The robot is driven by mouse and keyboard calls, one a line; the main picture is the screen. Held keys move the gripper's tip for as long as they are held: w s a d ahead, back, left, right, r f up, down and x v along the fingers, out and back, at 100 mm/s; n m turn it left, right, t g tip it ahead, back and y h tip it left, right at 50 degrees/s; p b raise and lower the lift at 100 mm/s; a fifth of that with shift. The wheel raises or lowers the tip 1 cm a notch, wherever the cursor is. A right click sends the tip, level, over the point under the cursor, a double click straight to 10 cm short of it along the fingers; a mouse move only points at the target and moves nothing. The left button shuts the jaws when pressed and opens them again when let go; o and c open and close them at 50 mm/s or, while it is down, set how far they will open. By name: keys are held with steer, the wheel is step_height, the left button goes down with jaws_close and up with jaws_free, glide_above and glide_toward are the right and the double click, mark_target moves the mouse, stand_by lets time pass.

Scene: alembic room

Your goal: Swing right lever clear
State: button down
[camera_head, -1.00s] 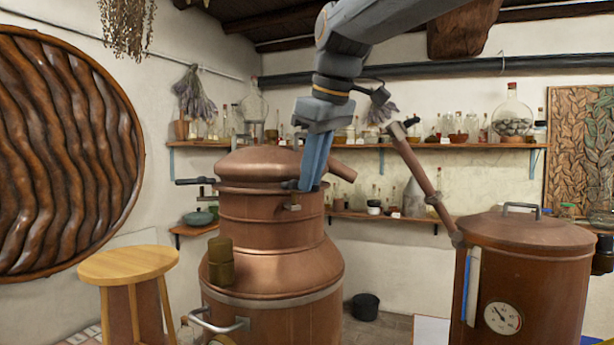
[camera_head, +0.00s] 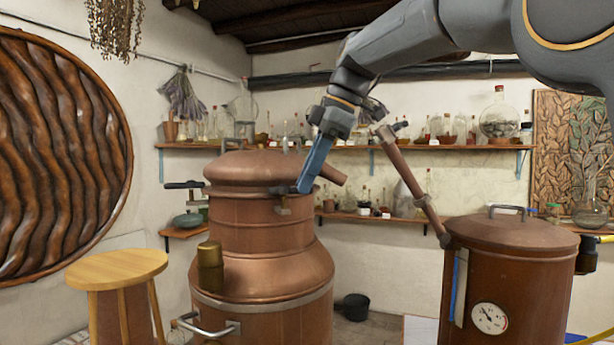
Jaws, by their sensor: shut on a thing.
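The copper still (camera_head: 265,235) stands left of centre with its domed lid (camera_head: 255,168) on. My gripper (camera_head: 302,188) reaches down from the upper right, with its blue fingers at the right side of the lid's rim. It is shut on the right lever, which is mostly hidden behind the fingers. A small bracket (camera_head: 283,210) shows on the still just below the fingertips. The left lever (camera_head: 183,185) sticks out to the left of the rim, with its dark handle roughly level.
A copper pipe (camera_head: 412,185) slants down to a copper vessel (camera_head: 510,275) with a dial, right of the arm. A wooden stool (camera_head: 117,270) stands at the left. Shelves of bottles (camera_head: 400,147) line the back wall. A dark bucket (camera_head: 352,306) sits on the floor.

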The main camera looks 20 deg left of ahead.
stand_by(0.3)
steer(key=c, duration=1.8)
jaws_free()
steer(key=shift+w, duration=0.1)
steer(key=shift+o, duration=0.2)
steer(key=b+v, duration=0.1)
steer(key=v, duration=0.7)
steer(key=shift+b, duration=0.35)
steer(key=shift+a+f, duration=0.1)
